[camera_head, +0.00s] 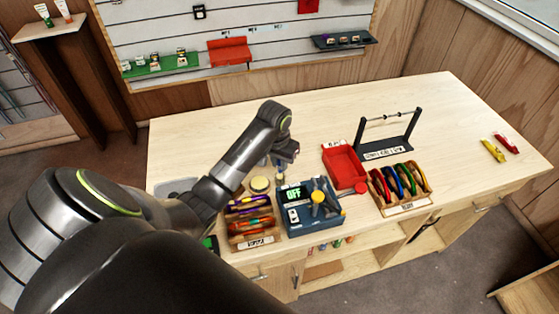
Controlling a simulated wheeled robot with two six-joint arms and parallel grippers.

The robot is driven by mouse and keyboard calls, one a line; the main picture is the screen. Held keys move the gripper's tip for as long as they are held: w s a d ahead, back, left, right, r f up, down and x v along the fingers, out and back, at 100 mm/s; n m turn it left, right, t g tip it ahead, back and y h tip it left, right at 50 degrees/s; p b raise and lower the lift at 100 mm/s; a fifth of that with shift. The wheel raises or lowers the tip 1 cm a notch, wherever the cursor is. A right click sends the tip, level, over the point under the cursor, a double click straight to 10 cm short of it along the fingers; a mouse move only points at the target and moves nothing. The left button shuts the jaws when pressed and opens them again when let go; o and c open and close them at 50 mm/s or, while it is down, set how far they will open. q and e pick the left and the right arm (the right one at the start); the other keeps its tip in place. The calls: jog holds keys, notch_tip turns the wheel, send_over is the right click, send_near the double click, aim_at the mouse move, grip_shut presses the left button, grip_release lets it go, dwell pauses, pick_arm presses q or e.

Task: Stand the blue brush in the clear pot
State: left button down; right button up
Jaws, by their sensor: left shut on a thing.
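My left arm reaches in from the left over the workbench. Its gripper (283,158) points down behind the blue box and is shut on a small thin thing. That thing appears to be the blue brush, but it is mostly hidden by the gripper and too small to make out well. I cannot make out the clear pot for certain; small items stand close under and beside the gripper. My right gripper is not in view.
A blue box (303,221) with a display and tools stands in front of the gripper. A wooden rack (250,240) is left of it. A red tray (345,165), a rack of coloured carabiners (402,207) and a dark bar stand (389,150) are to the right. The bench's back is clear.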

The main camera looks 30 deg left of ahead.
pick_arm(q)
jog(key=shift+f, duration=0.2)
jog(key=shift+f, duration=0.5)
jog(key=shift+f, duration=0.2)
jog(key=c, duration=1.3)
grip_release()
jog(key=shift+o, duration=0.2)
